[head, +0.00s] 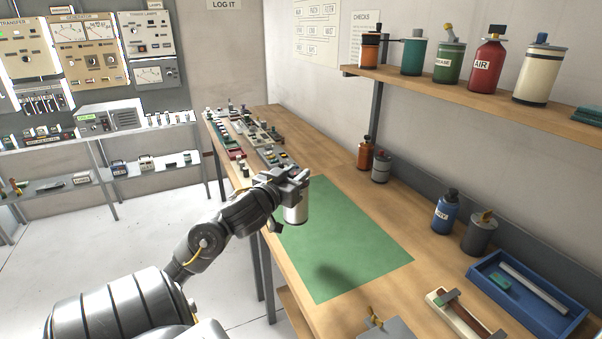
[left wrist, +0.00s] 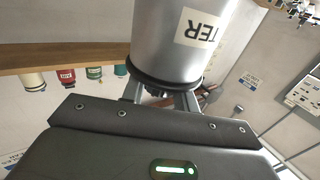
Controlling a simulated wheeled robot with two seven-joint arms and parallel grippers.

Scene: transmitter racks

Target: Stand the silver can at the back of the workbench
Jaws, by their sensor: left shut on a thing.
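The silver can (head: 296,213) hangs roughly upright below my left gripper (head: 293,187), which is shut on its top end. The can is in the air above the workbench (head: 318,178), near the left edge of the green mat (head: 340,240). In the left wrist view the silver can (left wrist: 190,45) fills the top middle, with a pale label ending in "TER" upside down. The fingers in the left wrist view (left wrist: 162,95) meet its dark-rimmed end. My right gripper is in neither view.
Along the bench's back stand an orange bottle (head: 365,153), a grey can (head: 381,168), a blue bottle (head: 446,213) and a dark can (head: 480,234). Bare wood lies between the grey can and blue bottle. A shelf (head: 470,93) overhangs the back. A blue tray (head: 560,322) is front right.

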